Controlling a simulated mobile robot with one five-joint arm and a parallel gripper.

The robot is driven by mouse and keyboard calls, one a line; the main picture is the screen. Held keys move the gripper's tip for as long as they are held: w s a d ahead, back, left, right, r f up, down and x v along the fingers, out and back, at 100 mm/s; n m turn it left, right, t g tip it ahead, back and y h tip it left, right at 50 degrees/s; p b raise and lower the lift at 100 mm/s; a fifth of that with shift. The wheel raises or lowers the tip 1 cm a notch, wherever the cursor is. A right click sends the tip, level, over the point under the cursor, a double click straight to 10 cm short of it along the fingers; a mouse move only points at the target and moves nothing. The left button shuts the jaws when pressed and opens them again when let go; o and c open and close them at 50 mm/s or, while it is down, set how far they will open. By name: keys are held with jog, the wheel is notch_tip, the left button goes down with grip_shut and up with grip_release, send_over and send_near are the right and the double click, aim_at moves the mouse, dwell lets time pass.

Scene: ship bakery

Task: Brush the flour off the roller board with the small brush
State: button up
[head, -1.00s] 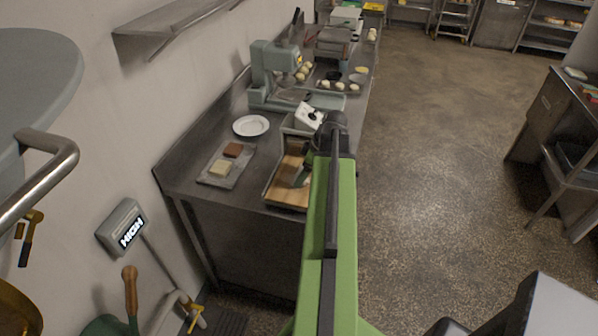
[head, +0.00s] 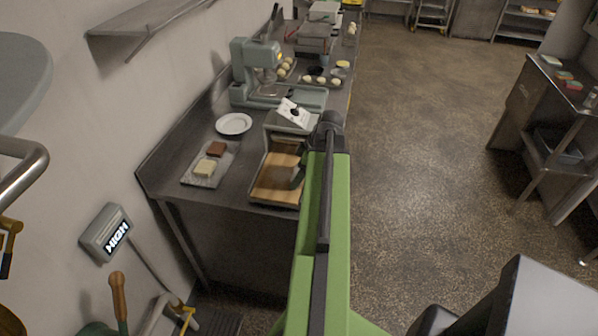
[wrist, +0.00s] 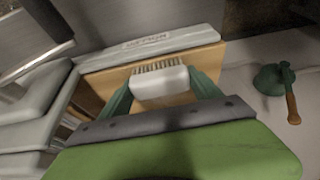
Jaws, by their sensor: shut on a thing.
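The roller board (head: 272,187) is a wooden board in a grey-metal frame at the near end of the steel counter, with a white-faced machine part behind it. My gripper (wrist: 160,88) is shut on the small brush (wrist: 160,84), a pale block with short bristles, held between two green fingers. In the wrist view the wooden board (wrist: 200,60) and its grey labelled edge lie behind the brush. I cannot tell whether the bristles touch the board. In the head view my arm hides the brush and the board's right side. Flour is not clearly visible.
A slab with two blocks (head: 211,166) and a white plate (head: 234,123) lie left of the board. A scale display (head: 107,234) is at lower left. Open floor lies to the right.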

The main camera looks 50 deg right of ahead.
aim_at(283, 182)
jog(key=shift+w+a, duration=0.55)
jog(key=shift+w, duration=0.7)
jog(key=shift+w+a, duration=0.55)
jog(key=shift+w, duration=0.65)
jog(key=shift+w+a, duration=0.55)
jog(key=shift+w, duration=0.7)
jog(key=shift+w, duration=0.1)
jog(key=shift+w+a, duration=0.25)
jog(key=shift+w, duration=0.35)
jog(key=shift+w+a, duration=0.25)
jog(key=shift+w, duration=0.35)
jog(key=shift+w+a, duration=0.25)
jog(key=shift+w, duration=0.35)
jog(key=shift+s+a+f, duration=0.1)
jog(key=shift+s+a, duration=0.35)
jog(key=shift+a, duration=0.35)
jog(key=shift+s+d, duration=0.3)
jog(key=shift+s, duration=0.3)
jog(key=shift+s+d, duration=0.3)
jog(key=shift+s, duration=0.3)
jog(key=shift+s+d, duration=0.3)
jog(key=shift+s, duration=0.3)
jog(key=shift+s+d, duration=0.25)
jog(key=shift+s, duration=0.4)
jog(key=shift+s+d, duration=0.3)
jog(key=shift+s, duration=0.35)
jog(key=shift+s+d, duration=0.25)
jog(key=shift+s, duration=0.4)
